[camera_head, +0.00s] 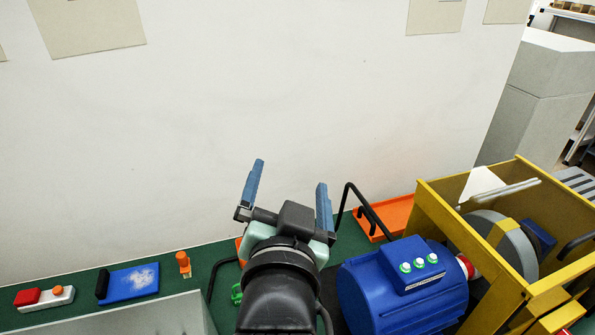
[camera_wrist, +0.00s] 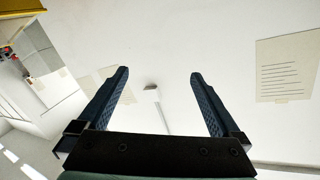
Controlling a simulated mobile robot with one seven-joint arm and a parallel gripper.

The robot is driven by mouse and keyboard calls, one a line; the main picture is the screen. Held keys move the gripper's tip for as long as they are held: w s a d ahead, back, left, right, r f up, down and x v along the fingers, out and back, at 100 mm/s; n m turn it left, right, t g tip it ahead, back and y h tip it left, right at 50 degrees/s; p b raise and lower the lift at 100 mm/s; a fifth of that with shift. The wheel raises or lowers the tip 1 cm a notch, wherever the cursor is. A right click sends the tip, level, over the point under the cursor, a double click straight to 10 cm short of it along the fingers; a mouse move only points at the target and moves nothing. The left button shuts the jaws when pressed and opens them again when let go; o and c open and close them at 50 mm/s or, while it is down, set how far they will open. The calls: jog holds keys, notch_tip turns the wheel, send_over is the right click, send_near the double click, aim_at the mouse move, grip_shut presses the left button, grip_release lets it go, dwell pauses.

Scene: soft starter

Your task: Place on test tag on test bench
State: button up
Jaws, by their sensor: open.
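My gripper (camera_head: 290,175) is raised over the bench in front of the white wall, its two blue fingers apart with nothing between them. The green test bench (camera_head: 207,262) runs along the bottom of the head view, partly hidden by my arm. I cannot make out which thing is the on test tag. A small orange piece (camera_head: 184,264) stands upright on the bench, left of my gripper and apart from it.
A blue motor (camera_head: 395,290) with several green-white buttons and a yellow frame (camera_head: 440,212) around a grey wheel fill the right. A black bent bar (camera_head: 368,212) and an orange tray (camera_head: 392,214) lie behind. A blue pad (camera_head: 135,281) and red-white box (camera_head: 45,298) lie left.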

jog(key=s+r+n+t, duration=0.2)
jog(key=s+r+t, duration=0.3)
jog(key=r, duration=0.9)
jog(key=s+d+r+n+t, duration=0.1)
jog(key=s+r+n+t, duration=0.2)
jog(key=r, duration=1.2)
jog(key=s+t, duration=0.2)
jog(key=s, duration=0.1)
jog(key=shift+r+y, duration=0.25)
jog(key=shift+y, duration=0.05)
jog(key=shift+s, duration=0.1)
notch_tip(320, 180, down, 3)
jog(key=shift+r+b, duration=0.2)
jog(key=shift+b, duration=1.05)
